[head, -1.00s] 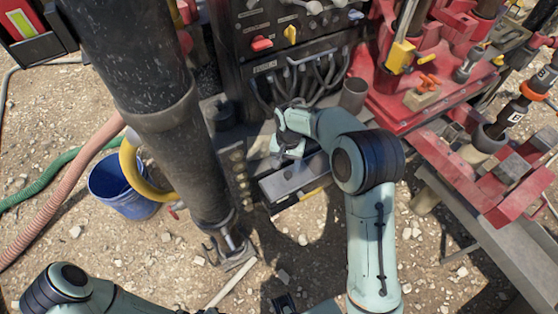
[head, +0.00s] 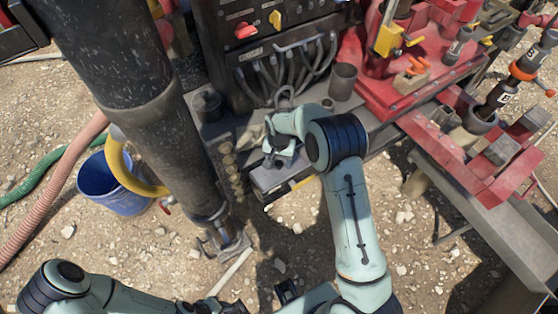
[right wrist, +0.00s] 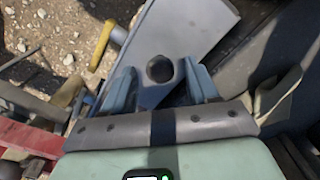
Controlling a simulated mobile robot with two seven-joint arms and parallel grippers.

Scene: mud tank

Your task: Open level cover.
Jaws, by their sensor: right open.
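A flat grey metal cover (head: 270,178) lies at the foot of the control panel, and I take it to be the level cover.
A black panel (head: 255,50) with cables and knobs stands behind the cover. A thick dark column (head: 160,120) rises on the left, with a blue bucket (head: 110,185) beside it. Red machinery (head: 400,85) is at right.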

